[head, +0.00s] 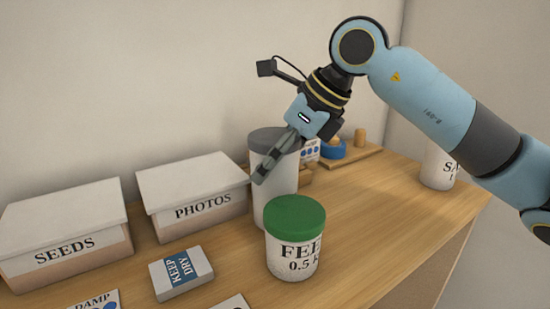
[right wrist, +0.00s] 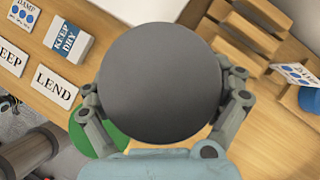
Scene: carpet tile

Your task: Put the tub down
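A pale tub with a dark grey lid (head: 262,200) is upright behind a white FEED tub with a green lid (head: 294,250). My right gripper (head: 272,163) reaches in from the right, and one finger crosses the front of the grey lid. In the right wrist view the grey lid (right wrist: 160,85) fills the middle, with fingers close against both sides, so the gripper is shut on this tub. The FEED tub hides part of its base, and I cannot tell whether it touches the table. The green lid (right wrist: 95,136) shows partly below it. My left gripper is not in view.
White PHOTOS (head: 195,205) and SEEDS (head: 65,240) boxes stand along the wall. A KEEP DRY box (head: 181,273) lies in front. A blue roll (head: 331,151) and a wooden rack (right wrist: 245,30) are behind the tub. A white canister (head: 437,165) stands right. Table between is clear.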

